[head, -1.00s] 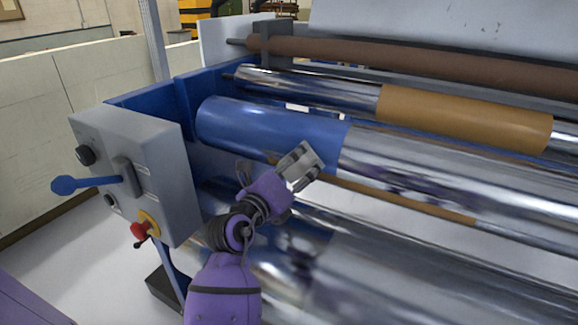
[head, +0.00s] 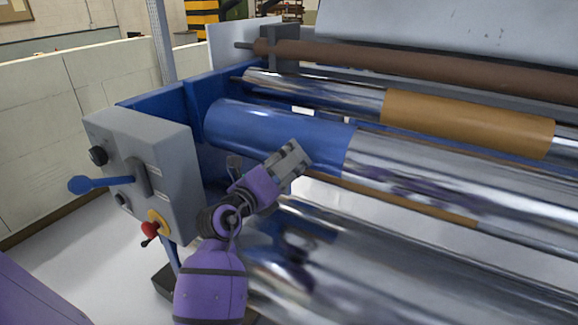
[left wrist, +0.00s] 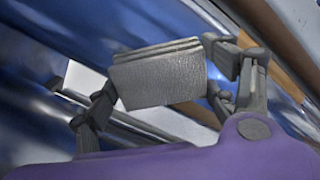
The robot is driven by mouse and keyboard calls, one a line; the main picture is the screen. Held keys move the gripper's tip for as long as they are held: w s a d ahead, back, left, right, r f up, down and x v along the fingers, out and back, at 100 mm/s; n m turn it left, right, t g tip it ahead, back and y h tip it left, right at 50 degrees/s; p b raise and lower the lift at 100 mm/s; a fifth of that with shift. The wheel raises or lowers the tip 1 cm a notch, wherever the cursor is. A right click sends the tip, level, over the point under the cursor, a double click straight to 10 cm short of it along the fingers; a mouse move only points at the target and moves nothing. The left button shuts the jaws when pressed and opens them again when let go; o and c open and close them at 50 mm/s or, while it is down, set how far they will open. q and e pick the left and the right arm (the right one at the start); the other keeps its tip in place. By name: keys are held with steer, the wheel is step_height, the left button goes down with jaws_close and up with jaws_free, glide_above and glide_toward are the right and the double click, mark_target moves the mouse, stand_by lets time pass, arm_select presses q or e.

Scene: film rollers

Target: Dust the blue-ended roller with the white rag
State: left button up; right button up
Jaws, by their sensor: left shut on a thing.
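The blue-ended roller (head: 255,128) is a large cylinder with a glossy blue left end and a shiny chrome length. It lies across the middle of the machine in the head view. My left gripper (head: 291,158) is in front of the lower side of the blue end, left of the seam with the chrome. In the left wrist view, it is shut on a folded cloth, the rag (left wrist: 158,76), which looks grey in this light. Blue roller surface shows behind the rag. I cannot tell whether the rag touches the roller. My right gripper is not in view.
A grey control box (head: 150,170) with a blue lever (head: 100,184) and a red knob (head: 151,228) stands left of my left arm. A tan-sleeved roller (head: 465,123) and a brown roller (head: 420,65) lie behind. A chrome roller (head: 370,265) lies below.

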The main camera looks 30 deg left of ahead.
mark_target(268, 151)
arm_select(q)
steer(key=a, duration=0.5)
steer(key=shift+w+a, duration=0.2)
steer(key=shift+a, duration=0.95)
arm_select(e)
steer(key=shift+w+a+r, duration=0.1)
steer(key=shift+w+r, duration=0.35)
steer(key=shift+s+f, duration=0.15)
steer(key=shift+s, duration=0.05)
